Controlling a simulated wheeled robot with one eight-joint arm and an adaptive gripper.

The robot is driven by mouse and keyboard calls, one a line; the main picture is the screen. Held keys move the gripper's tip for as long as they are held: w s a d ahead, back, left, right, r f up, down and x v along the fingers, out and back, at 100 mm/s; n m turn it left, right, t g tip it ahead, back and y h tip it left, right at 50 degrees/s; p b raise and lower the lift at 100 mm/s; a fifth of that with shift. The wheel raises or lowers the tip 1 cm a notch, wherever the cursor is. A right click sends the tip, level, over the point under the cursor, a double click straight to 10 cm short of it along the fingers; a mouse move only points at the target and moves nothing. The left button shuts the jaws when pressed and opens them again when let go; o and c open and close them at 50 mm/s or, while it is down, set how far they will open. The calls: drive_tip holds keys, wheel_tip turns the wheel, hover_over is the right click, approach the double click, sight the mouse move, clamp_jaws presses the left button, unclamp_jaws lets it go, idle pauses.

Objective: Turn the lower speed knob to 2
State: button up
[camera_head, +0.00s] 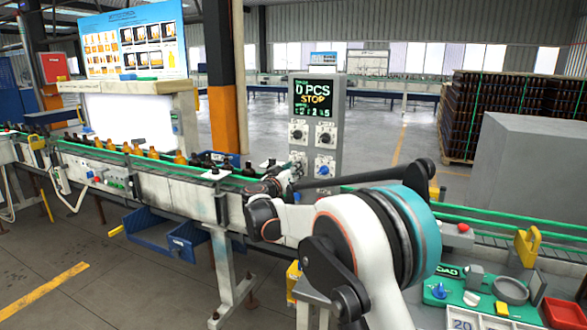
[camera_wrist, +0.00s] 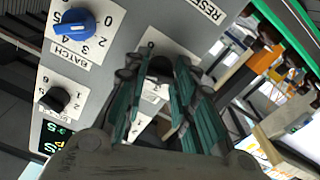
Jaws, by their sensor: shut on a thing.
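The grey control panel (camera_head: 342,110) stands behind the conveyor in the head view, its screen reading 0 PCS and STOP. In the wrist view my gripper (camera_wrist: 157,72) is at the panel face, its green-padded fingers closed around a dark knob (camera_wrist: 160,66) on a white scale plate (camera_wrist: 150,48). This is the lower speed knob; its pointer and most of its scale are hidden by the fingers. My gripper also shows small in the head view (camera_head: 290,178), at the panel's lower left.
A blue BATCH knob (camera_wrist: 75,25) and another black knob (camera_wrist: 55,98) sit beside the gripper on the panel. The conveyor (camera_head: 150,165) with amber bottles (camera_head: 153,153) runs in front. A grey box (camera_head: 525,175) stands at right.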

drive_tip(key=n+p, duration=0.2)
drive_tip(key=n, duration=2.7)
drive_tip(key=shift+p, duration=0.4)
drive_tip(key=o, duration=1.1)
drive_tip(key=shift+c, duration=0.2)
drive_tip(key=shift+s, duration=0.1)
